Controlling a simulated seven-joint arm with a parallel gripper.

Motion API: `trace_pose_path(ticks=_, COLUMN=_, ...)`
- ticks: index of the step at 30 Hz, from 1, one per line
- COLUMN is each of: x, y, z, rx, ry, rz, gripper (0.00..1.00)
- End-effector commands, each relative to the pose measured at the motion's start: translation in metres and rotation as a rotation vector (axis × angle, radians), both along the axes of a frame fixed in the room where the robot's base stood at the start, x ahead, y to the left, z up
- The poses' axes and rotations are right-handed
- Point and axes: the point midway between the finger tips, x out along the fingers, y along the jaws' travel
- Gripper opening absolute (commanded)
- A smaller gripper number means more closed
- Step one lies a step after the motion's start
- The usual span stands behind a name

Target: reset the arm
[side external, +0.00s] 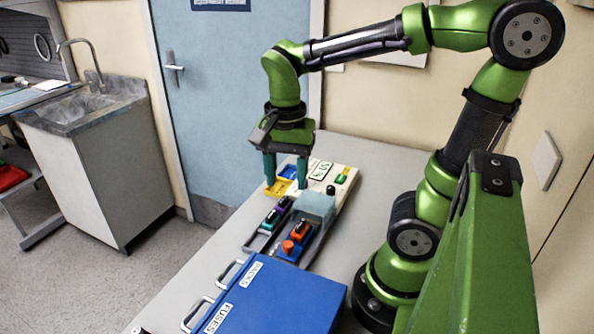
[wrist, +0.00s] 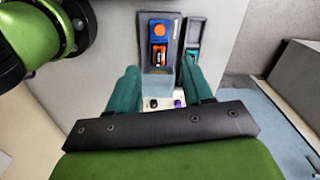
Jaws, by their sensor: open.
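My gripper (side external: 286,174) is open, with two teal fingers pointing down over the far end of the pale board (side external: 345,172). I see nothing between the fingers; whether their tips touch the board is unclear. In the wrist view my gripper (wrist: 160,78) has its fingers apart. The near pump (side external: 318,208) has an orange knob (side external: 288,247) and an orange-red module (side external: 302,231). It also shows in the wrist view (wrist: 147,68).
A blue case (side external: 285,295) labelled FUSES stands at the table's front. The board bears yellow (side external: 277,188) and blue (side external: 288,171) patches, a white label (side external: 321,171) and a green part (side external: 342,177). Bare table (side external: 395,165) lies right of the board. A sink cabinet (side external: 105,165) stands left, apart.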

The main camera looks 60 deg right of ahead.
Motion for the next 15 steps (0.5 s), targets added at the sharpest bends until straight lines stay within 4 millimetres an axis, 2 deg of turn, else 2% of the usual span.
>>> trace_pose_path(ticks=2, x=0.003, y=0.001, z=-0.001, rx=0.001, ry=-0.019, rz=0.077, gripper=0.51)
trace_pose_path(ticks=7, x=0.009, y=0.016, z=-0.003, rx=0.021, ry=-0.185, rz=0.464, gripper=0.51)
trace_pose_path(ticks=12, x=0.006, y=0.036, z=0.012, rx=-0.06, ry=-0.477, rz=0.861, gripper=0.51)
trace_pose_path(ticks=15, x=0.002, y=0.042, z=0.022, rx=-0.122, ry=-0.591, rz=0.963, gripper=0.51)
